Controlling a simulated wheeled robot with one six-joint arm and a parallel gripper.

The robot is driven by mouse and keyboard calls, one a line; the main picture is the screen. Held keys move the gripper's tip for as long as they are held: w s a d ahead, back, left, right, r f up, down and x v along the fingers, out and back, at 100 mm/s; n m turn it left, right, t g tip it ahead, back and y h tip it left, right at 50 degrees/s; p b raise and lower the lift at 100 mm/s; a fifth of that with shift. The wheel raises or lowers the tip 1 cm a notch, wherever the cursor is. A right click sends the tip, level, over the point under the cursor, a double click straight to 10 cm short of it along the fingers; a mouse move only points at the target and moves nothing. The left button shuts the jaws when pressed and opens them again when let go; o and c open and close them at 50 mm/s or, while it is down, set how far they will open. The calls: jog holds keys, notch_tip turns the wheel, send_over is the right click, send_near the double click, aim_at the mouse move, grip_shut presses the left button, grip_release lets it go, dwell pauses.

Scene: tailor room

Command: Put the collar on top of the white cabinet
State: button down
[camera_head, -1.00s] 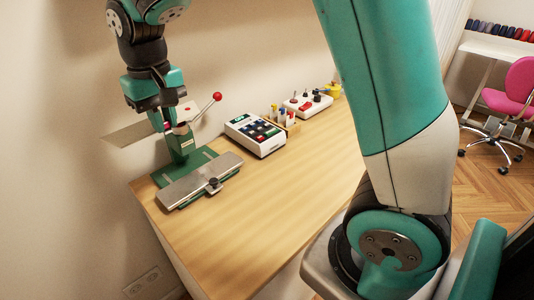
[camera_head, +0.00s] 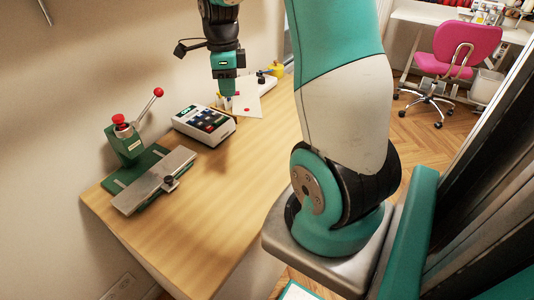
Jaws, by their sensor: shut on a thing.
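My gripper (camera_head: 226,97) hangs over the far part of the wooden table, its fingers small and partly blurred. It is shut on a flat pale piece that appears to be the collar (camera_head: 250,92), which extends to the right of the fingers. A small red spot shows at the piece's lower part; I cannot tell whether it belongs to it. The collar looks held above the tabletop, in front of small items at the back. I cannot identify the white cabinet in this view.
The wooden table (camera_head: 195,225) has clear room at its near part. A green press (camera_head: 150,178) with a red-knobbed lever and a calculator-like device (camera_head: 204,125) stand along the wall. A pink chair (camera_head: 462,48) is at the right, before a white desk (camera_head: 425,14).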

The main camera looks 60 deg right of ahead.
aim_at(258, 152)
jog(key=s+d+m, duration=0.1)
jog(key=m, duration=0.1)
jog(key=s+d+m, duration=0.2)
jog(key=m, duration=0.1)
jog(key=s+d+m, duration=0.1)
jog(key=d+m, duration=0.1)
jog(key=shift+s+f, duration=0.25)
jog(key=shift+s, duration=0.05)
jog(key=shift+m, duration=0.4)
notch_tip(258, 152, down, 20)
jog(key=shift+s+d+p, duration=0.1)
jog(key=shift+d+p, duration=0.05)
jog(key=shift+p, duration=0.15)
jog(key=shift+f, duration=0.1)
jog(key=c, duration=1.1)
grip_release()
jog(key=shift+c, duration=0.2)
jog(key=shift+o, duration=0.2)
